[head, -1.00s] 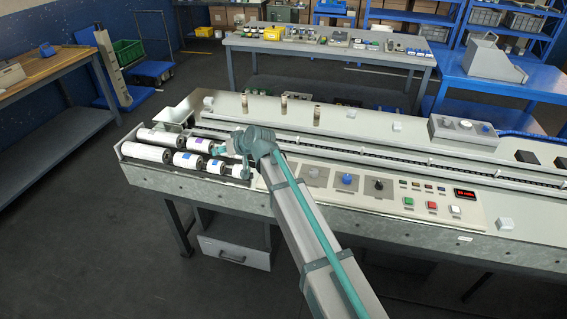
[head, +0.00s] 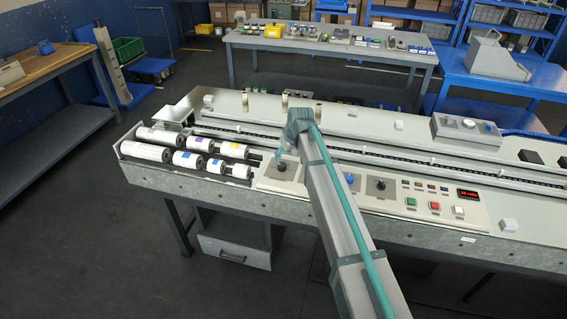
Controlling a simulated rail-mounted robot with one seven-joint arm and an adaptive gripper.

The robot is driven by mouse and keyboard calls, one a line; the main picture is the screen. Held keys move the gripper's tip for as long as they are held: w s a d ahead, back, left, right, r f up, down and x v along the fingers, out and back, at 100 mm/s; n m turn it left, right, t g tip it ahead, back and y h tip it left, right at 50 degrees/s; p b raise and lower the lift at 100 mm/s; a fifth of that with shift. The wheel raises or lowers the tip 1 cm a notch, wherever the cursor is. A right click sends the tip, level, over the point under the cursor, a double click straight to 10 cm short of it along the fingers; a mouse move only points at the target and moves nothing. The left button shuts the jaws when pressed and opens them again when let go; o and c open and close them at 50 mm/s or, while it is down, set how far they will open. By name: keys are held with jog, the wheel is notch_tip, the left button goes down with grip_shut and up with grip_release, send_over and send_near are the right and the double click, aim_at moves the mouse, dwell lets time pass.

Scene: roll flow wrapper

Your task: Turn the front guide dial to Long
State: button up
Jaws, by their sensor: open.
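A row of dials sits on the machine's front panel: a dark dial (head: 282,168) on a grey plate at the left, a blue dial (head: 350,179), and a black dial (head: 380,185) at the right. My arm hides the stretch between the left dial and the blue one. The labels are too small to read, so I cannot tell which is the front guide dial or where it points. My gripper (head: 281,157) is open, just above the left dark dial; I cannot tell if it touches. My arm partly hides it.
White rollers (head: 180,150) lie in a tray left of the dials. Right of them are a green button (head: 411,202), a red button (head: 435,206) and a red display (head: 468,194). A guide rail with small posts runs behind the panel.

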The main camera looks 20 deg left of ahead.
aim_at(282, 165)
jog(key=p+x, duration=0.2)
jog(key=x, duration=0.5)
jog(key=shift+w+a+f, duration=0.1)
jog(key=shift+a+f, duration=0.05)
jog(key=shift+f, duration=0.05)
jog(key=c, duration=1.1)
jog(key=shift+c, duration=0.2)
